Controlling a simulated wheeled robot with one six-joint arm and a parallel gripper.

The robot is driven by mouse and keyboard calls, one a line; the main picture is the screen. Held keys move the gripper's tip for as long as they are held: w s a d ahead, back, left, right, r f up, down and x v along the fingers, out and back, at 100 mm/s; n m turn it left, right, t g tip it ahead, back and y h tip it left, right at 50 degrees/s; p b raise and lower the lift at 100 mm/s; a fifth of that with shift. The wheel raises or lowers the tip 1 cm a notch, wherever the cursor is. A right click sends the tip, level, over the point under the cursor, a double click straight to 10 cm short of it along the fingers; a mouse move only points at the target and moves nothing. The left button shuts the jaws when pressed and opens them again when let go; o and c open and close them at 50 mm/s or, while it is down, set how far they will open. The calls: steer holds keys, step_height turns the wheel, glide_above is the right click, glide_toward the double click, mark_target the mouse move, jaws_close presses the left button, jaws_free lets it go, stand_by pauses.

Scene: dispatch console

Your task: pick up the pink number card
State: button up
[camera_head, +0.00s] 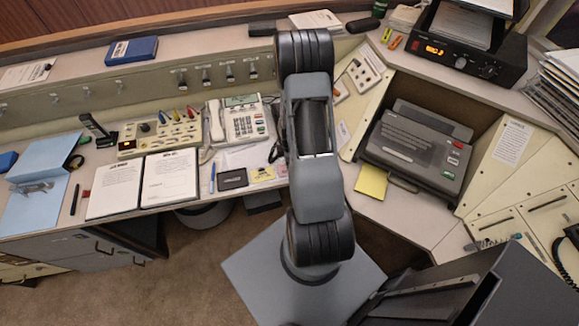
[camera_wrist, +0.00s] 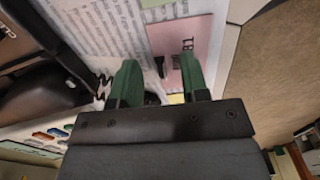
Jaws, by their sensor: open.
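The pink number card (camera_wrist: 202,35) lies flat on a printed white sheet in the wrist view, near the desk edge. Dark characters show on it. My gripper (camera_wrist: 158,65) has two green fingers standing apart with nothing held between them. The right finger overlaps the lower part of the card in the picture; I cannot tell whether it touches it.
The printed sheet (camera_wrist: 95,28) lies left of the card, and a dark rounded object (camera_wrist: 38,103) with a coiled cord sits further left. The floor (camera_wrist: 275,75) shows right of the desk edge. A white telephone (camera_head: 240,120) and yellow note (camera_head: 371,182) flank my arm.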

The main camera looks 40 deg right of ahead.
steer(key=shift+f, duration=0.25)
jaws_close()
stand_by(0.3)
